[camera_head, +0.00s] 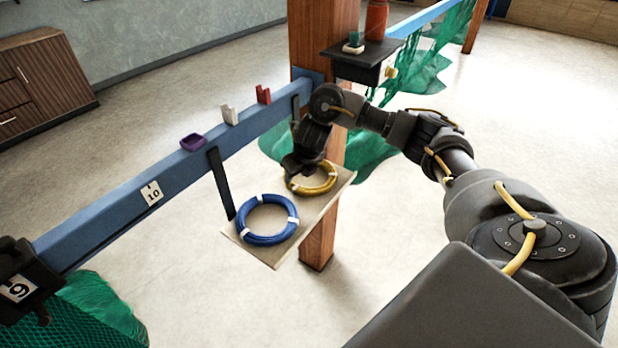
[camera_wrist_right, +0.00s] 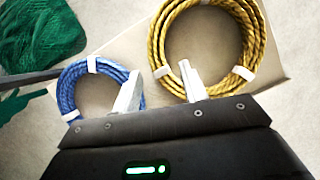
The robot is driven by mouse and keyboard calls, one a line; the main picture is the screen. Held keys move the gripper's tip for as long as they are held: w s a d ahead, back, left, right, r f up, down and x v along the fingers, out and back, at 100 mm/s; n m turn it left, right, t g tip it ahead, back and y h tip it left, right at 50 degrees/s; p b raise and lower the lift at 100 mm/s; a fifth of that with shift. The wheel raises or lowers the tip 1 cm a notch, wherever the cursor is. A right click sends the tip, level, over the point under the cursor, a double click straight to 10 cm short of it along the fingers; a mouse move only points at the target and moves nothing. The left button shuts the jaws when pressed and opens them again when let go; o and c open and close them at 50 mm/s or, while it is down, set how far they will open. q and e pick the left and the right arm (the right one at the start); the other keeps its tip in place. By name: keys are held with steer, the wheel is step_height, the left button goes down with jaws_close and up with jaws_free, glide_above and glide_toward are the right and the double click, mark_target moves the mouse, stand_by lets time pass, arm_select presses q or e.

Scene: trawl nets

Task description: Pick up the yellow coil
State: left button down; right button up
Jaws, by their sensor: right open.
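The yellow coil (camera_head: 325,182) lies on a small beige board (camera_head: 270,256) hung beside the blue rail. White ties band the coil. In the right wrist view the yellow coil (camera_wrist_right: 254,40) fills the upper middle. My right gripper (camera_head: 296,172) is over the coil's left part and hides some of it in the head view. In the wrist view the right gripper (camera_wrist_right: 160,92) has its two pale fingers apart, one at the yellow coil's near rim and one by the blue coil. Whether it touches either coil I cannot tell. My left gripper is not in view.
A blue coil (camera_head: 267,238) lies on the same board, next to the yellow one. The blue rail (camera_head: 110,208) carries a purple tray (camera_head: 193,142), a white holder (camera_head: 229,115) and a red holder (camera_head: 263,95). A wooden post (camera_head: 318,236) stands close behind the board.

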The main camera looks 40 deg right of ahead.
mark_target(292, 183)
steer(key=shift+p+x, duration=0.65)
steer(key=shift+x, duration=1.85)
steer(key=shift+w+a, duration=0.1)
steer(key=shift+r, duration=0.1)
steer(key=shift+c, duration=0.4)
jaws_close()
